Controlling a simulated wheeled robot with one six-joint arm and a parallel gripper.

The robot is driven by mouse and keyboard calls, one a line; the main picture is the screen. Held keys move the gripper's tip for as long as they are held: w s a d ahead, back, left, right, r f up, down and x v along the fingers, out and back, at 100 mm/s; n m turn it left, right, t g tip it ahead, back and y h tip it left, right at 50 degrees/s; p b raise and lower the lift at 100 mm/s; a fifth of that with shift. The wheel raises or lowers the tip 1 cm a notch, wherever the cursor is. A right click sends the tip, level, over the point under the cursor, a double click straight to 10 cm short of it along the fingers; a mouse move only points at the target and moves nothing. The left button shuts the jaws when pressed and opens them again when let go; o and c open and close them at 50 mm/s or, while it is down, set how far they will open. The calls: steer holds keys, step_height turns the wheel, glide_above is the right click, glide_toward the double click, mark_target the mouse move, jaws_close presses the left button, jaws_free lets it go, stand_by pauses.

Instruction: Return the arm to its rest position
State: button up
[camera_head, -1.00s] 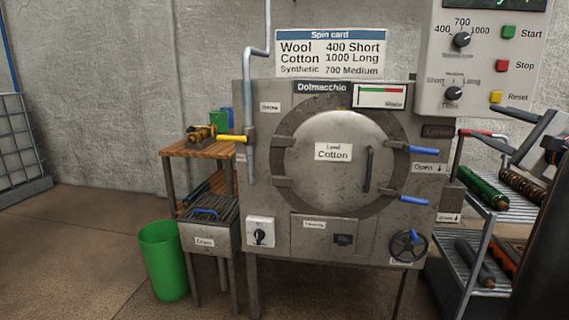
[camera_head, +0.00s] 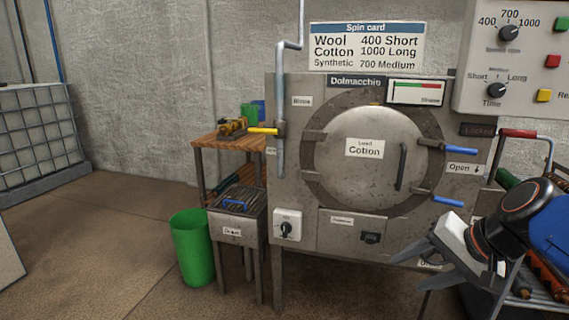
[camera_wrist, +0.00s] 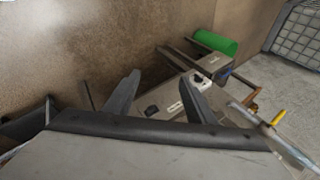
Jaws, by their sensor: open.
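My gripper (camera_head: 431,262) is at the lower right of the head view, in front of the machine's lower right part. Its fingers are spread and nothing is between them. In the wrist view the two fingers (camera_wrist: 158,98) stand apart, with the floor and the machine's lower front beyond them. The arm hides the machine's lower right corner and part of the shelf rack. The washing machine (camera_head: 335,243) has its round door (camera_head: 362,185) closed, with a "Load Cotton" card on it.
A grey drain box (camera_head: 237,230) and a wooden table (camera_head: 222,143) stand left of the machine. A green bin (camera_head: 192,250) stands on the floor beside them. A control panel (camera_head: 478,75) hangs at upper right. The floor at left is open.

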steer(key=s+d+f+n+g+h, duration=0.1)
steer(key=s+d+f+n+h, duration=0.1)
steer(key=s+f+n+h, duration=0.2)
steer(key=s+f+n, duration=0.3)
steer(key=s, duration=0.1)
steer(key=shift+s+f, duration=0.2)
steer(key=shift+f, duration=0.05)
stand_by(1.6)
